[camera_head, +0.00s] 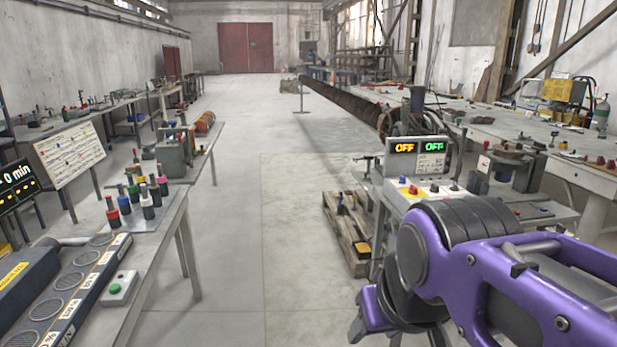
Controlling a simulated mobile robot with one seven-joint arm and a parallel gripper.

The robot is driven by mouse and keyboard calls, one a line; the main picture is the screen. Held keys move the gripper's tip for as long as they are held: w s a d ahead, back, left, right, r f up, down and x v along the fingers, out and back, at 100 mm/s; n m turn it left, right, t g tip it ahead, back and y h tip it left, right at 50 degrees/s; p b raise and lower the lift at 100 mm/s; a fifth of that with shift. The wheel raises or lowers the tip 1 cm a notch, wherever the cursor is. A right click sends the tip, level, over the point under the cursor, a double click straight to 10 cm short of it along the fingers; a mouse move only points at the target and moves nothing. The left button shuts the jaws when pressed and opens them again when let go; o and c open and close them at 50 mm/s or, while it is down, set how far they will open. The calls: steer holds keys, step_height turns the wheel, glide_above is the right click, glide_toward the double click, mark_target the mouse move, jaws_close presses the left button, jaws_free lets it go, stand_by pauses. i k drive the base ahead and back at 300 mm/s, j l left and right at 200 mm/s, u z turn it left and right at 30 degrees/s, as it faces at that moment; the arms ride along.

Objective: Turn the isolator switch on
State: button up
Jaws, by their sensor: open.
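A control box (425,191) with a white sloped top stands on a bench right of the middle. Red, yellow and dark knobs or buttons sit on its top. I cannot tell which of them is the isolator switch. A display (418,146) above it reads OFF in orange on the left and OFF in green on the right. My purple arm fills the lower right, in front of the box's bench. My gripper (397,334) is at the bottom edge, nearer to me than the box and apart from it. It is open, with its tips partly cut off.
A wooden pallet (348,232) lies left of the control box. A long auger (345,97) runs behind. The middle aisle floor is clear.

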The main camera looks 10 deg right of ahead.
mark_target(414, 190)
steer(key=i+l, duration=0.55)
steer(key=l, duration=0.2)
steer(key=i+l, duration=0.6)
steer(key=l, duration=0.1)
